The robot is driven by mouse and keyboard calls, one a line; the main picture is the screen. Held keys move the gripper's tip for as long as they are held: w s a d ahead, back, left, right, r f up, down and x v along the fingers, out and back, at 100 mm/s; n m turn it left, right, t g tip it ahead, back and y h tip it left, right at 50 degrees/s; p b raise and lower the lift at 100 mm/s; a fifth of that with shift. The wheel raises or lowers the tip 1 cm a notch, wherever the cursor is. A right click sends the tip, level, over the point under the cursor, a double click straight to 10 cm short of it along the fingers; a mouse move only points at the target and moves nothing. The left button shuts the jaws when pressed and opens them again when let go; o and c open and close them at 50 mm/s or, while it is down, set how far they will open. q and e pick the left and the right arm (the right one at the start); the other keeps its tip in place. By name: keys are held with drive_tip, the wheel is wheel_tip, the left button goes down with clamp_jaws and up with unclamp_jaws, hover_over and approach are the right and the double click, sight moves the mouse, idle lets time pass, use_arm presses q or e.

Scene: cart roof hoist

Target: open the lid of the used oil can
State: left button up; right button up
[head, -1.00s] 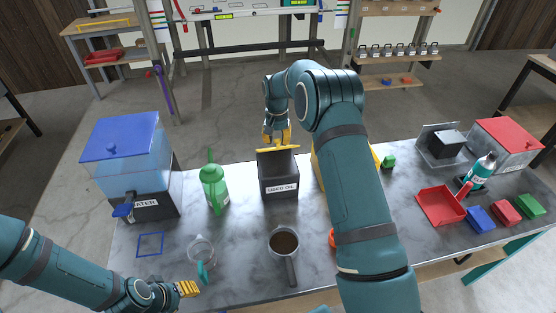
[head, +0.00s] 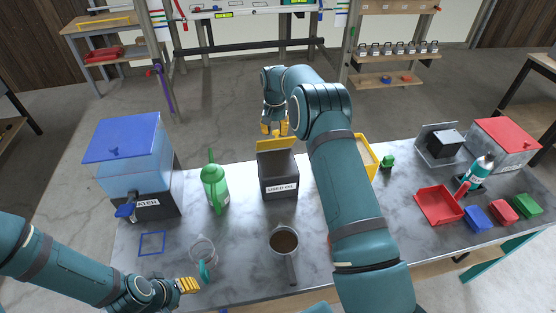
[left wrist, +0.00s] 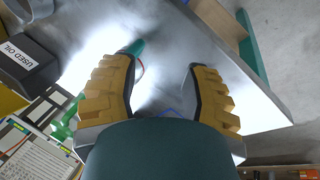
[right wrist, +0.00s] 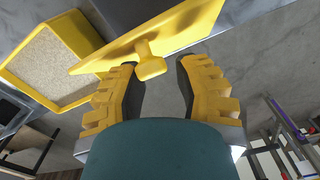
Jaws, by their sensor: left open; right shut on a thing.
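The used oil can (head: 279,184) is a dark box labelled USED OIL, standing at the table's middle; part of it shows in the left wrist view (left wrist: 28,72). Its yellow lid (head: 276,144) is tilted up at the back edge, its face towards the head camera. My right gripper (head: 274,131) is behind the lid, shut on the lid's small yellow knob, which shows between the fingers in the right wrist view (right wrist: 151,66). My left gripper (head: 189,287) is open and empty, low over the table's front left, near a clear jug (head: 203,250) with a teal handle.
A green can (head: 214,188) and a water dispenser (head: 130,165) stand left of the oil can. A metal pot (head: 284,242) with brown contents is in front. A yellow sand-filled bin (head: 373,160) is to the right, partly behind my right arm. A red tray (head: 440,205) lies further right.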

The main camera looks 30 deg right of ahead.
drive_tip(key=shift+w+d+r+p, duration=0.15)
drive_tip(key=shift+w+p, duration=0.25)
drive_tip(key=shift+w, duration=0.45)
drive_tip(key=shift+w+d+r+p, duration=0.15)
drive_tip(key=shift+w+p, duration=0.25)
drive_tip(key=shift+w, duration=0.45)
drive_tip(key=shift+c, duration=0.4)
drive_tip(key=o, duration=0.5)
drive_tip(key=shift+o, duration=0.2)
drive_tip(key=shift+d+f, duration=0.1)
wheel_tip(320, 180, up, 8)
